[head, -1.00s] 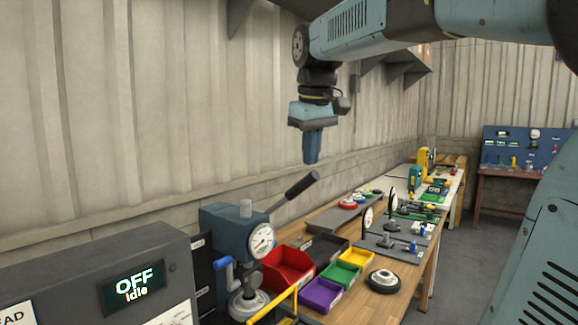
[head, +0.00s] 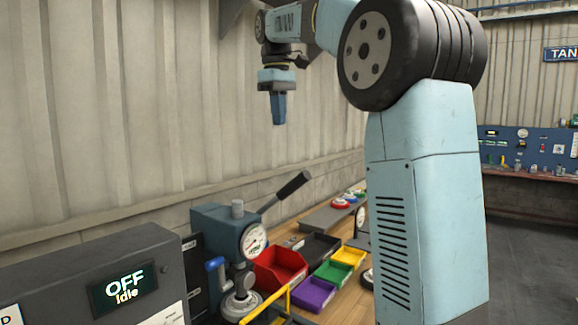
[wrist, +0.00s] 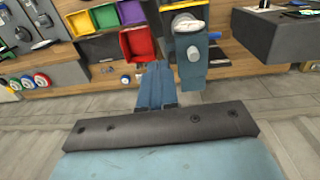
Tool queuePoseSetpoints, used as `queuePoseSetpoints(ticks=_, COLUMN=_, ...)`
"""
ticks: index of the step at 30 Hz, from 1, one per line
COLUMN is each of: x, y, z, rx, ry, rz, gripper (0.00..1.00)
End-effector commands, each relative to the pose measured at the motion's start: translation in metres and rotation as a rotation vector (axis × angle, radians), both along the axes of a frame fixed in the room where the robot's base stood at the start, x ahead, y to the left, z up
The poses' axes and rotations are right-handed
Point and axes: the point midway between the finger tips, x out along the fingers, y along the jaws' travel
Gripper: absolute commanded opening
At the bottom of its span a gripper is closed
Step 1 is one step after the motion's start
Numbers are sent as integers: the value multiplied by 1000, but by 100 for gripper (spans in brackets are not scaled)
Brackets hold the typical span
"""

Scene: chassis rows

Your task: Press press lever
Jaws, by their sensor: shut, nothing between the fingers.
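The press (head: 222,236) is a blue-grey block with a round dial gauge on its front, standing on the bench at the lower middle of the head view. Its press lever (head: 286,190) is a dark handle with a black grip, slanting up to the right. My gripper (head: 278,122) is shut and empty, pointing down, above the lever's grip and apart from it. In the wrist view my gripper (wrist: 157,72) shows its closed blue fingers just left of the press (wrist: 190,66). I cannot make out the lever clearly in the wrist view.
A grey box with an OFF Idle display (head: 123,288) stands at the lower left. Red (head: 280,266), green, purple and yellow bins sit right of the press. A yellow rail (head: 266,304) is in front. The corrugated wall (head: 110,120) rises behind the bench.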

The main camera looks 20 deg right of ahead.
Motion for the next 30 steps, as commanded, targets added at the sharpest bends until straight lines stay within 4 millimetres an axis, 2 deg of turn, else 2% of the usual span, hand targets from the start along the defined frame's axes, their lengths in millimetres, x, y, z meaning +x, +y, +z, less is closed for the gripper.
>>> queuePoseSetpoints(ticks=5, x=0, y=0, z=-6, rx=0, ry=0, rz=-1, gripper=0)
queuePoseSetpoints(ticks=8, x=0, y=-1, z=-17, rx=0, ry=1, rz=-1, gripper=0)
queuePoseSetpoints(ticks=23, x=3, y=-6, z=-102, rx=0, ry=3, rz=-1, gripper=0)
queuePoseSetpoints(ticks=30, x=-9, y=-23, z=-123, rx=0, ry=0, rz=-3, gripper=0)
